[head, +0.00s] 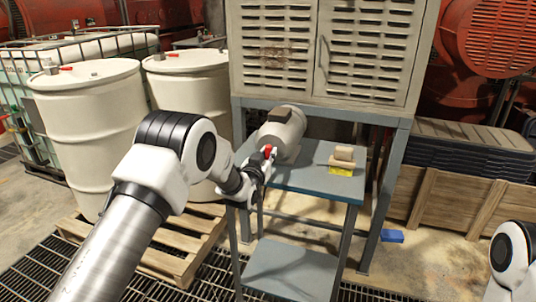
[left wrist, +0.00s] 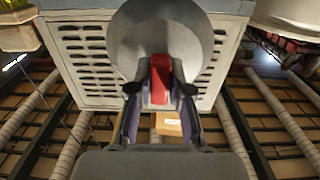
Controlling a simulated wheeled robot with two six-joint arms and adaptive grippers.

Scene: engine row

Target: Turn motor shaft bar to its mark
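The grey motor (head: 283,133) lies on a blue-grey table, its shaft end facing my left arm. A red shaft bar (head: 267,151) shows on that end. My left gripper (head: 262,165) is at the bar. In the left wrist view the bar (left wrist: 160,78) stands upright between the two fingers of my left gripper (left wrist: 160,82). The fingers look open around it, with narrow gaps at its sides. The motor (left wrist: 160,28) fills the top middle there. I cannot make out the mark. My right gripper is outside both views; only part of my right arm shows at lower right.
A tan block (head: 343,157) on a yellow piece sits right of the motor on the table (head: 310,185). A vented cabinet (head: 320,45) rises behind. White drums (head: 88,120) stand left on a wooden pallet (head: 170,250). A blue item (head: 392,236) lies on the floor.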

